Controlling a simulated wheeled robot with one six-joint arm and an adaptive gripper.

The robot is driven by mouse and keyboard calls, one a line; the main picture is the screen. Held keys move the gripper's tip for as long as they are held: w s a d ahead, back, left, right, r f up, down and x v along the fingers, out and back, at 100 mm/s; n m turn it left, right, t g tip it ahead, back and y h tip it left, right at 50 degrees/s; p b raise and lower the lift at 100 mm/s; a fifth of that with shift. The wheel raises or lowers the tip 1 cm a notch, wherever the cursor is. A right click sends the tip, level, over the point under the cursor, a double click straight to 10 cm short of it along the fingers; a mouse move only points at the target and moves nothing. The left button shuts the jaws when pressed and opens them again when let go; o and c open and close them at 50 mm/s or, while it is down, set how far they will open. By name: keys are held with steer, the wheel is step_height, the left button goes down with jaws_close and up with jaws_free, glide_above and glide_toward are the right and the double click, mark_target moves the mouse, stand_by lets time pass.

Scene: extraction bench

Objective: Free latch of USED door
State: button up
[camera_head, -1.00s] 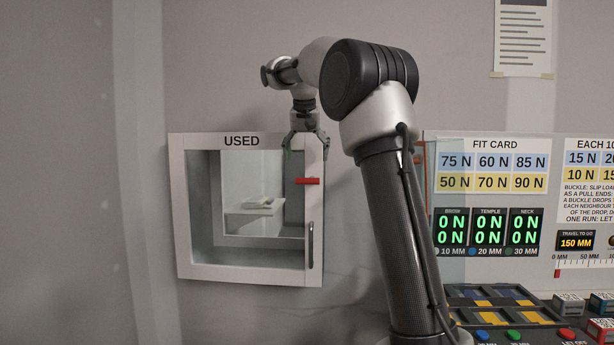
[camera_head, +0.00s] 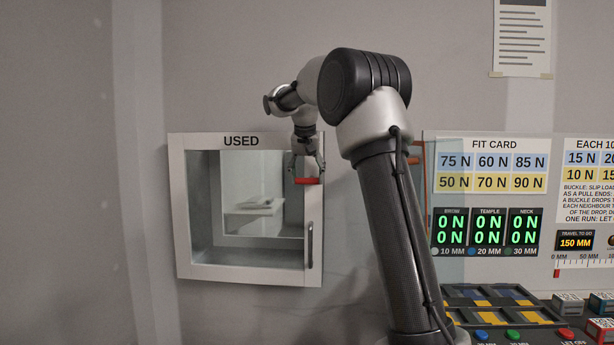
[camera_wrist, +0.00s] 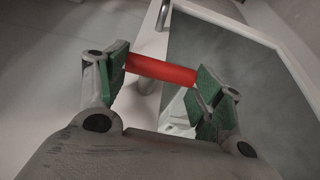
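The USED door (camera_head: 180,215) is a white-framed glass door on the wall cabinet at the left, and it looks shut. Its red latch (camera_head: 307,181) lies level across the right side of the frame. My gripper (camera_head: 307,176) points down at the latch. In the wrist view my gripper (camera_wrist: 163,82) is open, with green-padded fingers at either end of the red latch bar (camera_wrist: 162,70). The left pad is very near or touching the bar's left end; I cannot tell whether either pad presses on it.
A vertical handle (camera_head: 310,246) is on the door's lower right. Behind the glass is a shelf (camera_head: 240,212) with a pale item on it. The fit card panel (camera_head: 490,145) and a bench with coloured buttons (camera_head: 513,335) stand to the right.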

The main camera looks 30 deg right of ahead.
mark_target(297, 181)
steer(key=shift+c, duration=1.2)
steer(key=shift+w+a+f+n+g+h, duration=0.1)
steer(key=shift+a+f+n+g+h, duration=0.05)
steer(key=shift+g+h, duration=0.3)
steer(key=shift+w+a+f+n+g+h, duration=0.15)
steer(key=shift+g+h, duration=0.2)
steer(key=shift+h, duration=0.2)
steer(key=g+h, duration=0.1)
steer(key=n+g+h, duration=0.1)
steer(key=h, duration=0.1)
steer(key=f+h, duration=0.1)
steer(key=h, duration=0.1)
steer(key=shift+w+a+g, duration=0.15)
steer(key=shift+a+g, duration=0.15)
steer(key=shift+g, duration=0.1)
steer(key=g+h, duration=0.1)
steer(key=h, duration=0.1)
steer(key=f+n+h, duration=0.1)
steer(key=h, duration=0.1)
steer(key=shift+n+g, duration=0.3)
steer(key=shift+g, duration=0.1)
steer(key=shift+d+f+n+g+h, duration=0.1)
steer(key=shift+f+n+g+h, duration=0.2)
steer(key=shift+h, duration=0.7)
steer(key=shift+f+n+g+h, duration=0.15)
steer(key=shift+n+g+h, duration=0.2)
steer(key=shift+h, duration=0.65)
steer(key=o, duration=1)
